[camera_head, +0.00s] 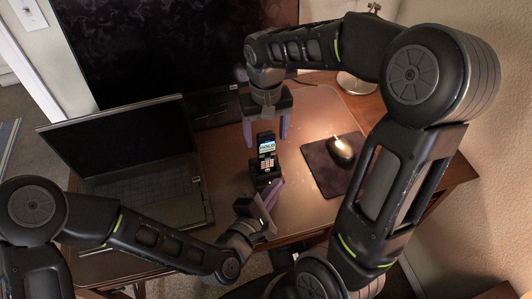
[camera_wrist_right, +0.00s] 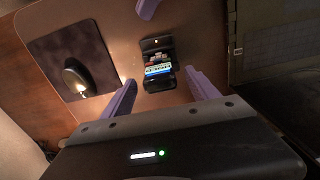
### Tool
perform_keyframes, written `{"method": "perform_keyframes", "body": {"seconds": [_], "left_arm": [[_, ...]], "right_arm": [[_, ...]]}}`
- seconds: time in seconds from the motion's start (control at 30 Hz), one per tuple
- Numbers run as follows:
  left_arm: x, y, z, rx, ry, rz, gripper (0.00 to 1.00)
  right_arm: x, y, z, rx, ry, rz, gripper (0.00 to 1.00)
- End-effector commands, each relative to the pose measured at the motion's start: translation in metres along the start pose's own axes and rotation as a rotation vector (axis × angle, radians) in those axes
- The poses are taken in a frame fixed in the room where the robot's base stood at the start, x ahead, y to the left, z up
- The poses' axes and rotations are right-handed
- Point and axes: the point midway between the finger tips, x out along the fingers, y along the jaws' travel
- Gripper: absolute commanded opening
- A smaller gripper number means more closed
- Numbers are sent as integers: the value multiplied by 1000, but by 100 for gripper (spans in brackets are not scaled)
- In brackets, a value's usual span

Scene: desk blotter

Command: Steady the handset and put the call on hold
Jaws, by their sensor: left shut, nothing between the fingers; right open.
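A dark handset (camera_head: 266,146) with a lit screen and pale keypad stands in a small black base on the desk. It also shows in the right wrist view (camera_wrist_right: 158,70). My right gripper (camera_head: 266,138) is open behind the handset, its purple fingers spread to either side; the wrist view shows the handset between and beyond the fingertips, with no clear contact. My left gripper (camera_head: 276,186) is shut and empty, its purple fingertips close to the base on the near side. I cannot tell whether they touch it. The hold key is too small to make out.
An open laptop (camera_head: 140,190) stands on the left, with a large dark monitor (camera_head: 180,50) behind. A mouse (camera_head: 341,151) lies on a dark pad (camera_head: 322,168) at the right, near a lamp base (camera_head: 355,84). The desk between handset and pad is clear.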

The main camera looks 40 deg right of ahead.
Motion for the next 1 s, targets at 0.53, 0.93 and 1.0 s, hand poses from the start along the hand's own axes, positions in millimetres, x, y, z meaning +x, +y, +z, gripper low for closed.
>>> {"method": "perform_keyframes", "body": {"seconds": [0.53,0.93,1.0], "left_arm": [[0,0,0,0,0,0,0],[0,1,1,0,0,0,0],[-1,5,3,0,0,0,0]], "right_arm": [[-50,0,0,-1,-1,0,69],[-51,0,0,-1,-1,0,69],[-56,0,0,-1,-1,0,69]]}}
